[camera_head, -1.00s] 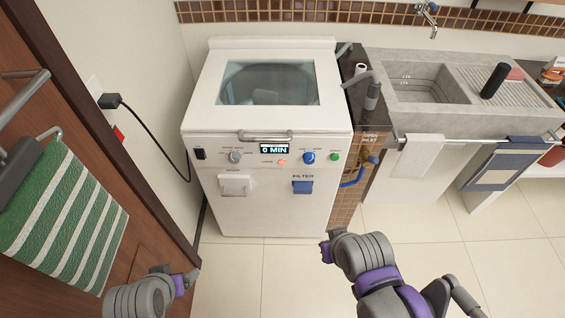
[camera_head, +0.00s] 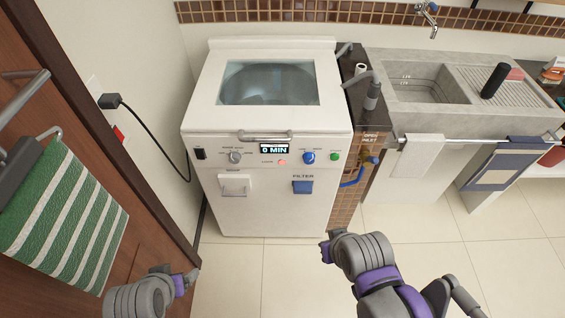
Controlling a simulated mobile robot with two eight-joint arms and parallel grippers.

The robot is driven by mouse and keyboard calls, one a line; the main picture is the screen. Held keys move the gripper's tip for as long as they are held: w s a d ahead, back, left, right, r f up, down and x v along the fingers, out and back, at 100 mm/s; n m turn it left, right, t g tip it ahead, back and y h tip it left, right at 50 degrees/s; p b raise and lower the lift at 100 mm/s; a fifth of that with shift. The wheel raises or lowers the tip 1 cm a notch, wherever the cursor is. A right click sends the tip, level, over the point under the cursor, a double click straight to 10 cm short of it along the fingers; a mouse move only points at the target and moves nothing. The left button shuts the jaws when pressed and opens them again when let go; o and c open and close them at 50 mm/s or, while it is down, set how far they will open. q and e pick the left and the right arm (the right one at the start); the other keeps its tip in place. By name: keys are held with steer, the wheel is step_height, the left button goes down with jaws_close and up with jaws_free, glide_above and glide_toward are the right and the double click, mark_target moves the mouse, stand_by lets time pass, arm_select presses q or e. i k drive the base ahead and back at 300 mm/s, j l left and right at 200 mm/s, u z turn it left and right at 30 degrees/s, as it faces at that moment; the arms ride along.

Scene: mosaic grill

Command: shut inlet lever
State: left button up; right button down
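The lever's exact position is too small to tell. My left gripper (camera_head: 192,277) is low at the left, in front of the machine and apart from it. My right gripper (camera_head: 325,251) is low in the middle, below and left of the valve and apart from it. The fingers of both are too small to read.
A stone sink (camera_head: 400,118) with hanging towels (camera_head: 417,157) is at the right. A brown door (camera_head: 145,215) with a striped towel (camera_head: 70,215) is at the left. The tiled floor is clear.

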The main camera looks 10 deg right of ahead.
mark_target(373, 160)
steer(key=z, duration=1.35)
